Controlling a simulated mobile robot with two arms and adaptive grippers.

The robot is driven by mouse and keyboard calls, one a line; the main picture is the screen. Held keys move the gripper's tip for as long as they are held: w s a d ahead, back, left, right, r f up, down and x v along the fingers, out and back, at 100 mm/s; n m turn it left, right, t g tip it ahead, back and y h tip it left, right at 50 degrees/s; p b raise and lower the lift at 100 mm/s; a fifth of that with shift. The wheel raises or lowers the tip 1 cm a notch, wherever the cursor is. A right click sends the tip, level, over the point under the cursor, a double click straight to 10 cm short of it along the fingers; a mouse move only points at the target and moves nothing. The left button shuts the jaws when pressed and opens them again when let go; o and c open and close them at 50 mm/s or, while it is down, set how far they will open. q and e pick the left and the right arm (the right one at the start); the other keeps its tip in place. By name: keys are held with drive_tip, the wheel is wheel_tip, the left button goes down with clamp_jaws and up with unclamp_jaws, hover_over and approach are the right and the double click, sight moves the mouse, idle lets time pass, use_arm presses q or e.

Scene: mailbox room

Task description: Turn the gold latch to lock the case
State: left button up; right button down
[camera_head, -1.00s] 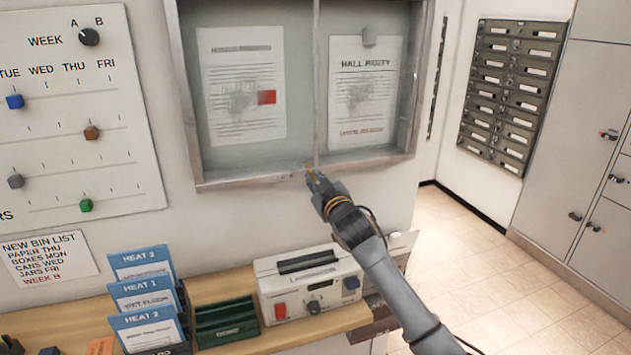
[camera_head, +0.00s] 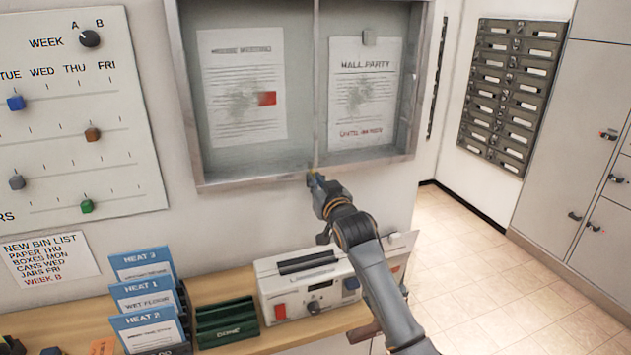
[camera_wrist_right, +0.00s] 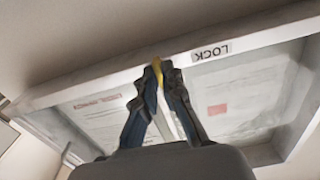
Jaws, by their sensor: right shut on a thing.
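The glass-fronted notice case (camera_head: 260,178) hangs on the wall, with two papers inside. It also shows in the right wrist view (camera_wrist_right: 85,88), with a LOCK label (camera_wrist_right: 211,51) on its frame. The gold latch (camera_wrist_right: 157,66) is at the middle of the lower frame and shows in the head view (camera_head: 312,171) as a small gold spot. My right gripper (camera_head: 315,178) is shut on the latch; in the right wrist view its fingertips (camera_wrist_right: 162,72) meet at the latch and cover part of it. The latch's exact angle is hard to tell. My left gripper is out of view.
Below, a wooden shelf (camera_head: 235,276) bears a white laminator-like machine (camera_head: 335,294), a green tray (camera_head: 226,322) and blue-headed cards (camera_head: 143,297). A slider board (camera_head: 75,120) hangs at the left. Mailboxes (camera_head: 510,90) and lockers stand at the right beyond open floor.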

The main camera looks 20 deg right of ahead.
drive_tip(key=shift+f, duration=0.15)
drive_tip(key=c, duration=1.5)
unclamp_jaws()
drive_tip(key=shift+o, duration=0.2)
drive_tip(key=s, duration=1.2)
drive_tip(key=shift+d, duration=0.2)
